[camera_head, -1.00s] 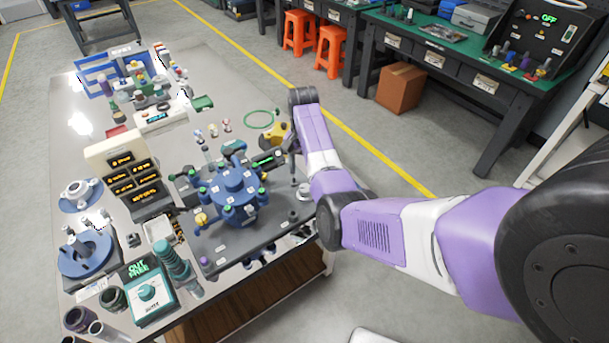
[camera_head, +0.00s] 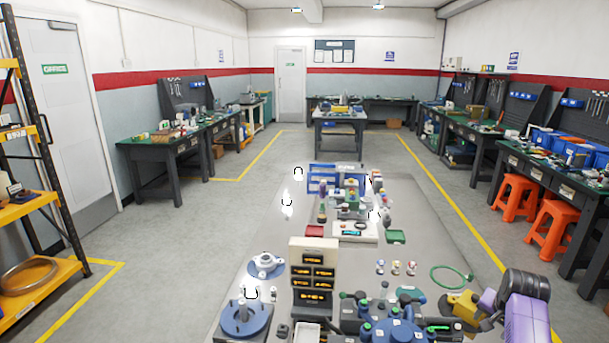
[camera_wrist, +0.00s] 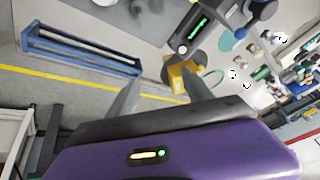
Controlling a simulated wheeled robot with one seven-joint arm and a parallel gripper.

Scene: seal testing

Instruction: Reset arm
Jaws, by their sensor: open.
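My gripper (camera_wrist: 152,88) shows in the wrist view with its two grey fingers spread apart. Nothing is visible held between them. A yellow block (camera_wrist: 183,76) lies just beyond the right finger, which partly overlaps it; I cannot tell whether they touch. A dark device with a green display (camera_wrist: 195,30) is above it. In the head view, my purple arm is at the lower right corner, beside the yellow part (camera_head: 465,306). My fingers are not clearly visible there. The blue multi-port fixture (camera_head: 395,330) is cut off at the bottom edge.
Orange stools (camera_head: 515,197) and workbenches stand at right. A yellow shelf (camera_head: 35,275) is at left. The floor aisles look clear.

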